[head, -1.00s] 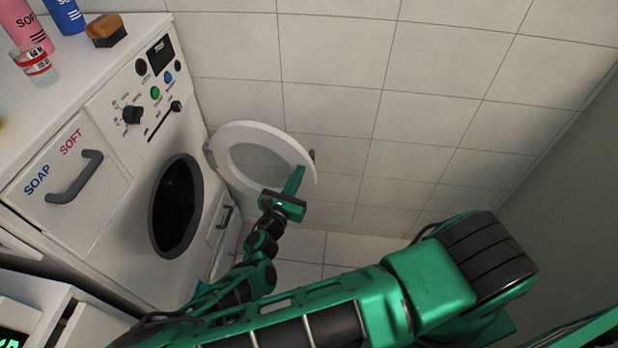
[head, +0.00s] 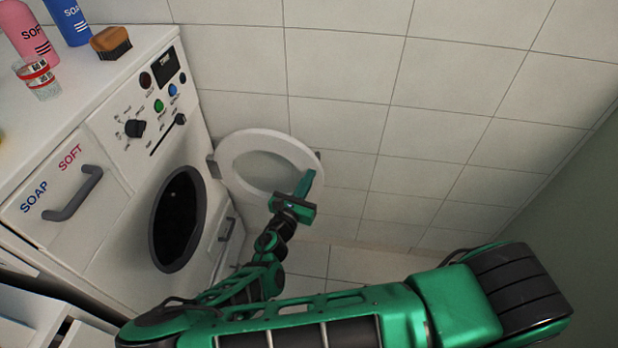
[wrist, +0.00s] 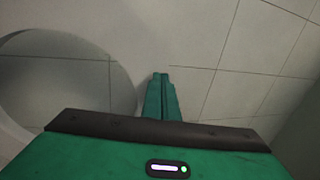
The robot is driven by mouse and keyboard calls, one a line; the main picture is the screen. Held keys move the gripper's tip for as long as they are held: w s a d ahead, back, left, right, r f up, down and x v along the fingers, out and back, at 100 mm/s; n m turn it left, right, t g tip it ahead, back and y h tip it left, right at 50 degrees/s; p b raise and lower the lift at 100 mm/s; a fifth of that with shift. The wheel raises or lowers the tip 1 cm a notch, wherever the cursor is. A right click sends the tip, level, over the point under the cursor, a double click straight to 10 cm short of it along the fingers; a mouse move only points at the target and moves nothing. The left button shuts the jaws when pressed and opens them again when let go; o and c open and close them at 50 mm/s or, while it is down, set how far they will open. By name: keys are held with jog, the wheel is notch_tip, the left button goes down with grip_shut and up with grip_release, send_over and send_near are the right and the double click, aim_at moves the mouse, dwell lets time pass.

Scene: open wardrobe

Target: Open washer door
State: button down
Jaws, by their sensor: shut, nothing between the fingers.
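The washer (head: 140,190) stands at the left with its dark round opening (head: 178,218) uncovered. Its round white door (head: 231,146) with a see-through middle is swung wide open on the hinge side at the right of the opening, out toward the tiled wall. A small dark handle (head: 318,155) shows at its far edge. My gripper (head: 308,178) is shut and empty, in front of the door's right edge in the head view. In the wrist view the fingers (wrist: 160,80) are together, and the door (wrist: 125,82) is beside them at the left. I cannot tell whether they touch it.
A pink bottle (head: 30,35), a blue bottle (head: 72,18), a brush (head: 111,42) and a glass (head: 40,80) stand on the washer top. A soap drawer with a grey handle (head: 75,195) is shut. The tiled wall (head: 440,110) is close behind the door.

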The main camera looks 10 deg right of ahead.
jog(key=s+d+v, duration=0.1)
jog(key=d+v, duration=0.1)
jog(key=v, duration=1.1)
jog(key=shift+s+d, duration=0.2)
jog(key=shift+s, duration=0.1)
jog(key=shift+f, duration=0.1)
jog(key=s+d+r+m+g, duration=0.1)
jog(key=d+r+m+g, duration=0.4)
jog(key=d+m+g, duration=0.45)
jog(key=s+d+r+m+g, duration=0.1)
jog(key=d+r+m+g, duration=0.55)
jog(key=d+m, duration=0.45)
jog(key=s+d+r+m+y, duration=0.4)
jog(key=s+d+r+m, duration=0.3)
jog(key=s+r, duration=0.1)
jog(key=s+d+r+m+y, duration=0.5)
jog(key=s+d+r+m, duration=0.1)
jog(key=s+r+m, duration=0.2)
jog(key=s+r, duration=0.1)
jog(key=s, duration=0.1)
jog(key=shift+s+d+t, duration=0.3)
jog(key=shift+s+d, duration=0.05)
jog(key=shift+d, duration=0.05)
jog(key=shift+r+m, duration=0.1)
jog(key=shift+m, duration=0.15)
